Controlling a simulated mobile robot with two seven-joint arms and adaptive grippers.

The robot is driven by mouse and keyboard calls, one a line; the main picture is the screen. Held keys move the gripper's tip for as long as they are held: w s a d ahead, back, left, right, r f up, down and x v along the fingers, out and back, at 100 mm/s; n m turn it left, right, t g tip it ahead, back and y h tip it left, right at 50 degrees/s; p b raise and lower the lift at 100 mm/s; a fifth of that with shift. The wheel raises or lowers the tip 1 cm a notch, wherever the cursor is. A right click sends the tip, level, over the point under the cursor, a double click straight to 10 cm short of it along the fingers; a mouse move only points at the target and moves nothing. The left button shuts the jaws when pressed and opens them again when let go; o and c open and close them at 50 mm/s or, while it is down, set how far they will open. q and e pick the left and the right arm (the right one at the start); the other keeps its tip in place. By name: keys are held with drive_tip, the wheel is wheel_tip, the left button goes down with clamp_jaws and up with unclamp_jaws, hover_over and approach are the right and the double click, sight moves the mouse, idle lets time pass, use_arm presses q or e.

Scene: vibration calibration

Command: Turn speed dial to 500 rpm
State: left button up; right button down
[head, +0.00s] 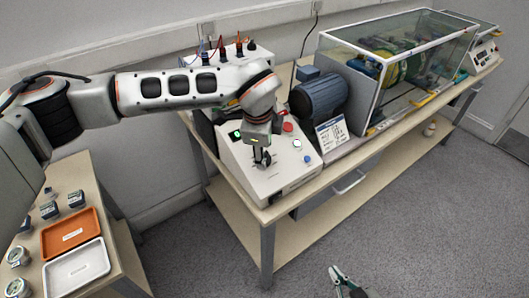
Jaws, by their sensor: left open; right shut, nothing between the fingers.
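The control box (287,183) is a pale, sloped panel on the long bench, with a green-lit display (236,134), a red button (288,127), a white round button (297,143) and a blue button (307,159). My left gripper (262,160) points down at the middle of the panel and is open. The speed dial is not clearly visible; the gripper covers that part of the panel, and I cannot tell whether the fingers touch it. My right gripper (336,272) is at the bottom of the view, low over the floor, shut and empty, away from the panel.
A side table at left holds an orange tray (70,232), a white tray (76,268) and several gauges. The floor in front is clear.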

use_arm(q)
drive_tip(key=shift+x, duration=1.3)
drive_tip(key=c, duration=1.1)
